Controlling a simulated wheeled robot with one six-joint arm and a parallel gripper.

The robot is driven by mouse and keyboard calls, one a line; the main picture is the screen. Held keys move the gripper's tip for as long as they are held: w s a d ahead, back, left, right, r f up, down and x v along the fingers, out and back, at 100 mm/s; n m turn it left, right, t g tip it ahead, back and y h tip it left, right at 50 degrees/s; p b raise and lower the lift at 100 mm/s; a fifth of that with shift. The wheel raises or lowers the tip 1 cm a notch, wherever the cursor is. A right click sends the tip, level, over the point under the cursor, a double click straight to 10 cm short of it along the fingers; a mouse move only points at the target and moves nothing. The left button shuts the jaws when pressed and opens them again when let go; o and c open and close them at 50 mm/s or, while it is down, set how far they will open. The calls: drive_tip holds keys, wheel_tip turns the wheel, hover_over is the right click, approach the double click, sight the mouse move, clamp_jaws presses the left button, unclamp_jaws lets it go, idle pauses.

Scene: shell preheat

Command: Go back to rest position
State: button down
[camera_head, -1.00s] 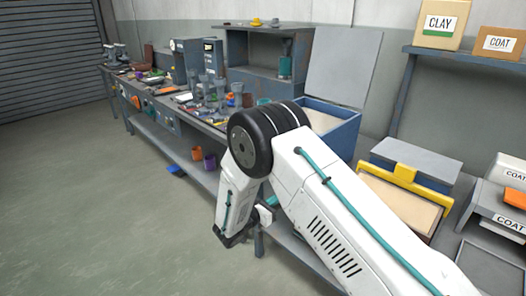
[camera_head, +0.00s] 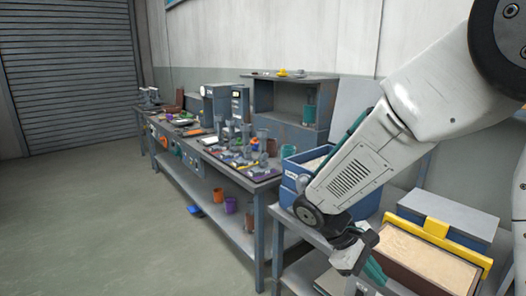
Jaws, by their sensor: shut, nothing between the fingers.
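My arm reaches in from the upper right of the head view and bends down toward the lower middle. My gripper (camera_head: 362,285) hangs at its end near the bottom edge, over the front of the right-hand grey shelf unit. It is shut and empty. Its fingertips are partly cut off by the picture's lower edge.
A long workbench (camera_head: 262,183) with several tools and cups runs along the wall at left. A tray of sand with a yellow bar (camera_head: 437,228) stands right of my gripper. Orange and purple cups (camera_head: 230,205) sit on the lower shelf. The floor (camera_head: 90,220) at left is clear.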

drive_tip(key=s+d+r+m+t+y, duration=0.1)
drive_tip(key=s+r+m+t+y, duration=0.1)
drive_tip(key=s+r+m+y, duration=0.2)
drive_tip(key=s+d+r+m+t+y, duration=0.1)
drive_tip(key=s+r+m+t+y, duration=0.2)
drive_tip(key=s+r, duration=0.6)
drive_tip(key=shift+s+m+y, duration=0.6)
drive_tip(key=shift+s+m, duration=0.2)
drive_tip(key=shift+s, duration=1.4)
